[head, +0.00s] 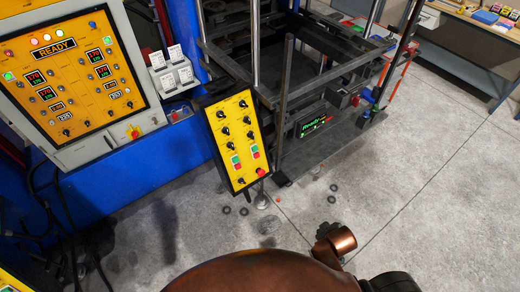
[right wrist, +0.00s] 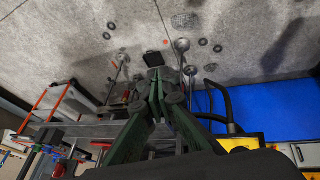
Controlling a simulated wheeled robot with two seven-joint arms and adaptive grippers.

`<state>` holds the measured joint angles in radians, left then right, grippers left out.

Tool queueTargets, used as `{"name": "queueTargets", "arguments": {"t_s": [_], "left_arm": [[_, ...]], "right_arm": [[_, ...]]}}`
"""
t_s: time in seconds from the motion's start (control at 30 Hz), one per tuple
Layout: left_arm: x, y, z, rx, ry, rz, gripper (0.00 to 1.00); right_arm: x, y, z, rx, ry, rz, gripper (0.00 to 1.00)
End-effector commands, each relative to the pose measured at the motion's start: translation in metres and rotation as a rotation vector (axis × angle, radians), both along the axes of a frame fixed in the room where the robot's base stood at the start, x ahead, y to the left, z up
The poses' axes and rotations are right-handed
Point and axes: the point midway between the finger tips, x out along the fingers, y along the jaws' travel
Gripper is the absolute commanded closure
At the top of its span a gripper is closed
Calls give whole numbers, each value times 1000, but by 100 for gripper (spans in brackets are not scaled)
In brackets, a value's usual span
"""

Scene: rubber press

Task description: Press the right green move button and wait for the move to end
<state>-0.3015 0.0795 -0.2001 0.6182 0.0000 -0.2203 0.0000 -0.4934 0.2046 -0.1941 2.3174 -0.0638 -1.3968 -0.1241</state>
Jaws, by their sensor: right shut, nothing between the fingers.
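The tilted yellow control panel (head: 233,140) stands on a post in the middle of the head view. Low on it are two green buttons, a left one (head: 236,161) and the right green button (head: 254,149), each with a red button below. A round red knob (head: 261,172) sits at its lower right corner. My right gripper (right wrist: 158,88) shows in the right wrist view with its dark green fingers together and empty. In the head view my copper arm is at the bottom, apart from the panel. Neither green button can be made out in the wrist view. My left gripper is not seen.
The blue press has a large yellow panel (head: 70,75) with a lit READY sign. A dark metal frame (head: 310,90) with a green-lit display (head: 314,125) stands right of the button panel. Several small rings lie on the concrete floor. Open floor (head: 430,180) lies to the right.

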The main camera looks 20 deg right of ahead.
Motion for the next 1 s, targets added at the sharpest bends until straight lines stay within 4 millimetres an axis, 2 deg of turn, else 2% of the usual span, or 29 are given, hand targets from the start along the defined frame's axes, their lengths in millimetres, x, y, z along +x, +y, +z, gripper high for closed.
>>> {"name": "queueTargets", "arguments": {"t_s": [0.03, 0.1, 0.37, 0.47, 0.63, 0.7, 0.8, 0.9, 1.0], "left_arm": [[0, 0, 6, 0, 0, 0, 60], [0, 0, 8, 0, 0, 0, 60], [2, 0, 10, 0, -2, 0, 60], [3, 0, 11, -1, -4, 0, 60], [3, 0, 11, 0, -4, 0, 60], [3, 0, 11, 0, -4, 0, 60], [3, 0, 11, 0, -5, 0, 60], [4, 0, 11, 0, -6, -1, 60], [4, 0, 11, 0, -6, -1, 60]], "right_arm": [[17, 0, 22, -55, -36, 78, 100], [39, 2, 40, -134, -81, 189, 100], [127, 23, 96, -515, -249, 652, 100], [165, 39, 117, -731, -318, 882, 100], [227, 80, 154, -1281, -420, 1393, 100], [242, 94, 161, -1529, -436, 1600, 100], [253, 105, 162, -1822, -429, 1837, 100], [256, 106, 158, -2023, -407, 1999, 100], [257, 105, 154, -2135, -390, 2089, 100]]}}
